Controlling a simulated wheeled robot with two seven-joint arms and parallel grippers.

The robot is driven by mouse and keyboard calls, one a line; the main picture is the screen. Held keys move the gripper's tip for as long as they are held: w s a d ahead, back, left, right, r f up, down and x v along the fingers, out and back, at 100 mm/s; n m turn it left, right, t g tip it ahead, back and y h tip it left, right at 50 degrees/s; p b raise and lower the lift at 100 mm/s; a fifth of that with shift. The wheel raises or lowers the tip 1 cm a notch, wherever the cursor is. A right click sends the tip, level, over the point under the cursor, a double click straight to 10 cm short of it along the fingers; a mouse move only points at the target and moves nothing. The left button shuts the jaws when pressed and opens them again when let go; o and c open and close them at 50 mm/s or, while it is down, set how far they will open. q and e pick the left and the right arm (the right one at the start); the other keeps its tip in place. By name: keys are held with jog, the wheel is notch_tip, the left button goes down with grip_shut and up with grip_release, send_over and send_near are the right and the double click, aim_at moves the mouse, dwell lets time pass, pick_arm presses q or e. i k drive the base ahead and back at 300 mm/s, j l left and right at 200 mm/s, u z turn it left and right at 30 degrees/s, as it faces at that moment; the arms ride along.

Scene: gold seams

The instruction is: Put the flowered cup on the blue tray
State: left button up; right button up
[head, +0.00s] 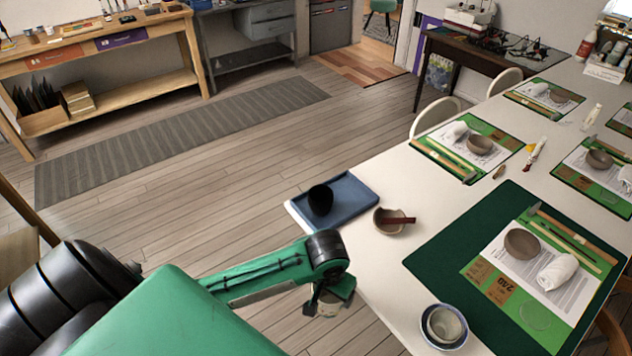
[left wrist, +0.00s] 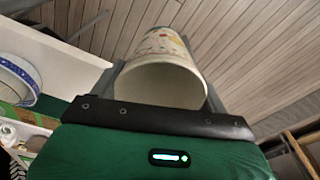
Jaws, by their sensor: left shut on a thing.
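The flowered cup (left wrist: 160,78) is pale with small coloured flowers. In the left wrist view its open mouth faces the camera between the fingers. My left gripper (head: 330,298) is shut on it. In the head view the cup (head: 329,309) is mostly hidden by the gripper and shows against the floor, left of the white table's edge. The blue tray (head: 352,196) lies at the table's left edge, farther back than the gripper. A black rounded vessel (head: 320,199) stands on the tray's left part. My right gripper is not in view.
A broken brown bowl (head: 388,221) with a dark red stick stands right of the tray. A blue-rimmed bowl (head: 444,327) with a grey cup inside stands at the near table edge. A dark green mat (head: 440,257) lies right. The tray's right part is clear.

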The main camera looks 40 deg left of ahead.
aim_at(348, 195)
jog(key=i+j, duration=0.1)
jog(key=j, duration=0.3)
jog(key=i+j, duration=0.15)
jog(key=j, duration=0.25)
jog(key=i+j, duration=0.1)
jog(key=j, duration=0.3)
jog(key=i+j, duration=0.1)
jog(key=j, duration=0.3)
jog(key=i+j, duration=0.1)
jog(key=j, duration=0.25)
jog(key=i+j+z, duration=0.15)
jog(key=j+z, duration=0.15)
jog(key=j, duration=0.45)
jog(key=i+j+z, duration=0.1)
jog(key=j+z, duration=0.2)
jog(key=j, duration=0.4)
